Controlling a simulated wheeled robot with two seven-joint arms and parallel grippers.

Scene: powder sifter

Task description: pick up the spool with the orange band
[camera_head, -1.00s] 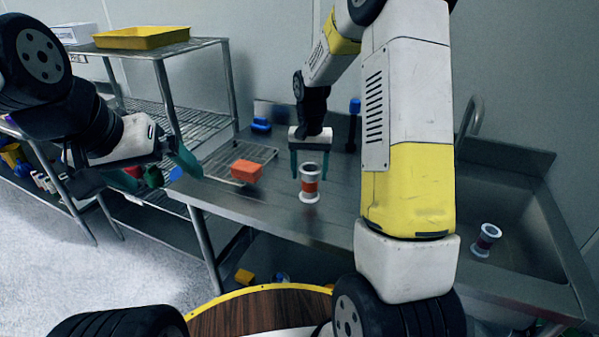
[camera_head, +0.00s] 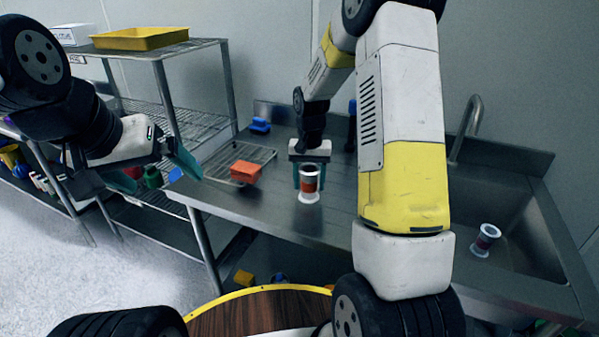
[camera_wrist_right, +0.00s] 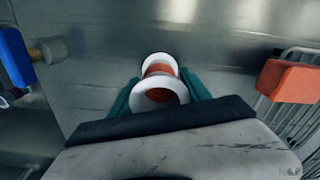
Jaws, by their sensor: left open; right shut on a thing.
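The spool with the orange band (camera_head: 309,184) has white ends and stands upright on the metal counter. It also shows in the right wrist view (camera_wrist_right: 159,70), between the teal fingers. My right gripper (camera_head: 309,178) is shut on this spool, with a finger on each side of it. It also shows in the right wrist view (camera_wrist_right: 160,92). My left gripper (camera_head: 184,165) is open and empty, out at the left beside the shelf rack and away from the spool.
An orange block (camera_head: 245,171) lies on a wire rack left of the spool. A blue object (camera_head: 260,126) lies at the counter's back. In the wrist view, a blue-headed item (camera_wrist_right: 14,56) is at the left.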

